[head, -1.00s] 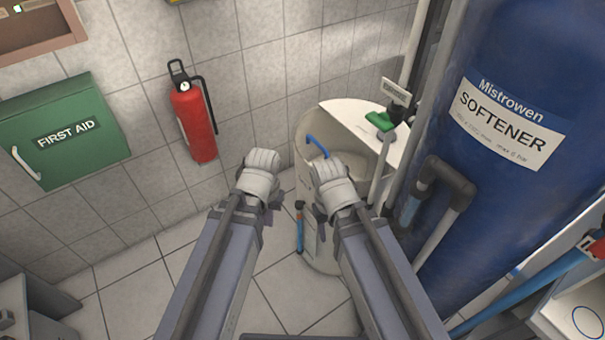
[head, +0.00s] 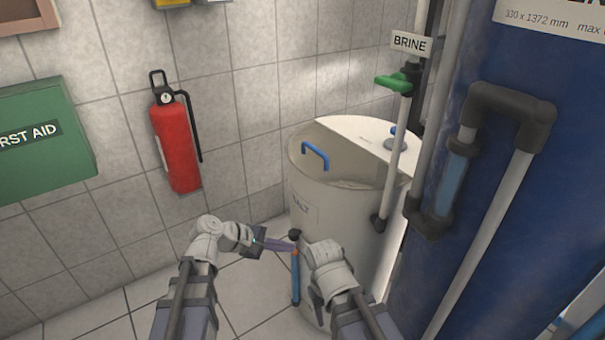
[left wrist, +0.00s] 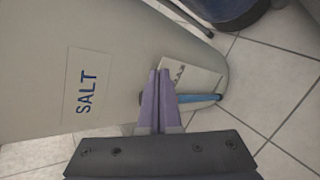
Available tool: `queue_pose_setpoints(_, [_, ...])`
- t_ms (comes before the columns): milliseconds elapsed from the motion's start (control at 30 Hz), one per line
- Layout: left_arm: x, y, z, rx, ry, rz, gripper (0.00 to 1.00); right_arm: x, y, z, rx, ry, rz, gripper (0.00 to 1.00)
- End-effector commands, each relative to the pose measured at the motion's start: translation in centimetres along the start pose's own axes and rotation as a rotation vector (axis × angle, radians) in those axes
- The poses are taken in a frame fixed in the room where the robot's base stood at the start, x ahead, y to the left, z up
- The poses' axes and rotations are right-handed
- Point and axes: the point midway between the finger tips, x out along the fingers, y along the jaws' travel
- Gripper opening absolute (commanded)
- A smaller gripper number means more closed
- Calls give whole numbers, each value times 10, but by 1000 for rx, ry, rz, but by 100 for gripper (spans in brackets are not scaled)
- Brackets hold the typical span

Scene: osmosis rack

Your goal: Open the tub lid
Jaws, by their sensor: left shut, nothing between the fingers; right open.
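The tub (head: 310,203) is a tall beige cylinder with a SALT label, which also shows in the left wrist view (left wrist: 40,90). Its top has a white half (head: 350,130) at the back right and a beige lid half (head: 345,168) at the front left with a blue handle (head: 315,154). The lid looks closed. My left gripper (head: 288,246) is shut and empty, pointing right beside the tub's lower left side, well below the handle; its purple fingers (left wrist: 158,100) are together. My right gripper (head: 316,302) is low in front of the tub, open, its fingers mostly hidden by its wrist.
A blue rod with a black top (head: 296,278) stands at the tub's front. A grey pipe with a green valve (head: 392,83) and the blue softener tank (head: 400,275) crowd the right. A red extinguisher (head: 176,148) hangs on the wall. Floor at left is clear.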

Motion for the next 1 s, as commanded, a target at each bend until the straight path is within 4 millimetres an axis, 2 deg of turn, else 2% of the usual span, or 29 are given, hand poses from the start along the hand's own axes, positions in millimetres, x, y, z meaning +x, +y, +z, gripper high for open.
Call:
queue_pose_setpoints(33, [-5, 22, 2, -122, -51, 94, 0, 1, 0, 0, 0, 0, 0, 50])
queue_pose_setpoints(100, [-17, 53, 8, -300, -142, 221, 0, 0, 0, 0, 0, 0, 0, 50])
queue_pose_setpoints(200, [-40, 92, 13, -532, -286, 370, 0, 0, 0, 0, 0, 0, 0, 50])
queue_pose_setpoints(333, [-71, 128, 14, -760, -461, 497, 0, 0, 0, 0, 0, 0, 0, 50])
queue_pose_setpoints(500, [-97, 151, 12, -918, -603, 574, 0, 0, 0, 0, 0, 0, 0, 50])
queue_pose_setpoints(633, [-102, 155, 12, -952, -637, 588, 0, 0, 0, 0, 0, 0, 0, 50])
queue_pose_setpoints(833, [-96, 163, 14, -952, -638, 586, 0, -2, 0, 0, 0, 0, 0, 50])
queue_pose_setpoints(1000, [-78, 183, 21, -950, -638, 583, 0, -9, 1, 1, 1, -1, 1, 50])
